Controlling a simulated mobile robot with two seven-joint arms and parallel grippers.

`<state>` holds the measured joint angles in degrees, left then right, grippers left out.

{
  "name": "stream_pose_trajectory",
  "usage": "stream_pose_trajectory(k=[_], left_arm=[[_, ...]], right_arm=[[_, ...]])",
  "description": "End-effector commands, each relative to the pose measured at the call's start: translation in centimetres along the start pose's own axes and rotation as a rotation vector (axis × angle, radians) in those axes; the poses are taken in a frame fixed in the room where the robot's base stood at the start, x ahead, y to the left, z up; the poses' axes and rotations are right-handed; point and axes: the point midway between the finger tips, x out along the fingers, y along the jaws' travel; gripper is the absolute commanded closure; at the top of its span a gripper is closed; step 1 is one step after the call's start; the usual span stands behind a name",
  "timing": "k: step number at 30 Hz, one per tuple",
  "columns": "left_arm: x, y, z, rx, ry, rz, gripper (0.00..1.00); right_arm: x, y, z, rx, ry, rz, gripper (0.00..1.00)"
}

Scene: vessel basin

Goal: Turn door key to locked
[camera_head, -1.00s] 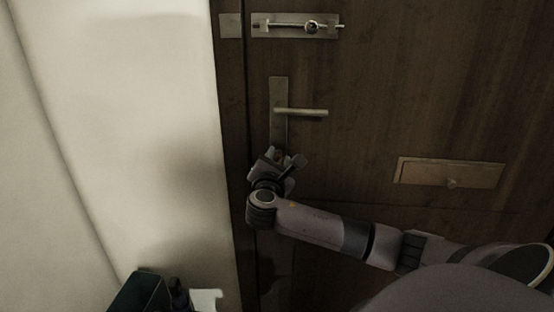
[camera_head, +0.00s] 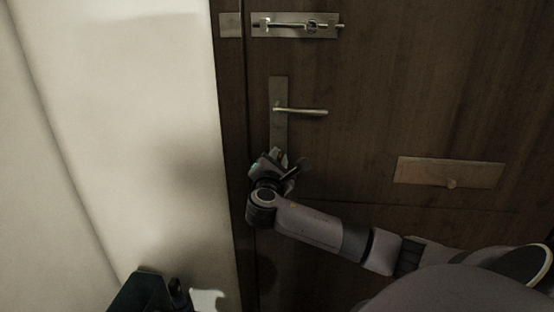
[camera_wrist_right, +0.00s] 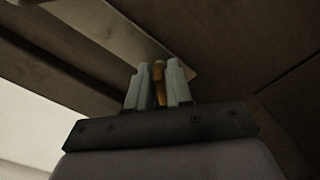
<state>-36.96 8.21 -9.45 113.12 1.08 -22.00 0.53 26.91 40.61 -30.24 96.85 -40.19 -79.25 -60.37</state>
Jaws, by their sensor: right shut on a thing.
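The door key (camera_wrist_right: 159,84) shows in the right wrist view as a small orange-brown piece between the two pale fingers. My right gripper (camera_wrist_right: 156,78) is shut on it, just below the door's lock plate. In the head view my right gripper (camera_head: 279,155) is at the lower end of the metal handle plate (camera_head: 279,92), and it hides the key and keyhole there. The lever handle (camera_head: 302,111) points right, level. The dark wooden door (camera_head: 375,90) is closed. My left gripper is not clearly visible in these views.
A slide bolt (camera_head: 296,25) is mounted above the handle. A brass mail-slot plate (camera_head: 449,172) sits to the right on the door. A pale wall (camera_head: 120,110) stands left of the door frame. A dark object (camera_head: 150,292) is at the bottom left.

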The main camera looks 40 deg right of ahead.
Motion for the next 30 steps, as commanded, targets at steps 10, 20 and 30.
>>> stream_pose_trajectory(k=[10,20,30], left_arm=[[0.5,0.1,0.6,-0.005,-0.002,0.004,0.33],[1.1,0.6,1.1,-0.011,-0.004,0.014,0.33],[1.6,0.6,1.5,-0.013,-0.006,0.017,0.33]], right_arm=[[-0.1,-0.3,-0.3,0.314,0.002,-0.003,1.00],[-0.1,-0.5,-0.4,0.611,0.003,-0.003,1.00],[-0.1,-0.4,-0.4,0.814,0.003,-0.003,1.00]])
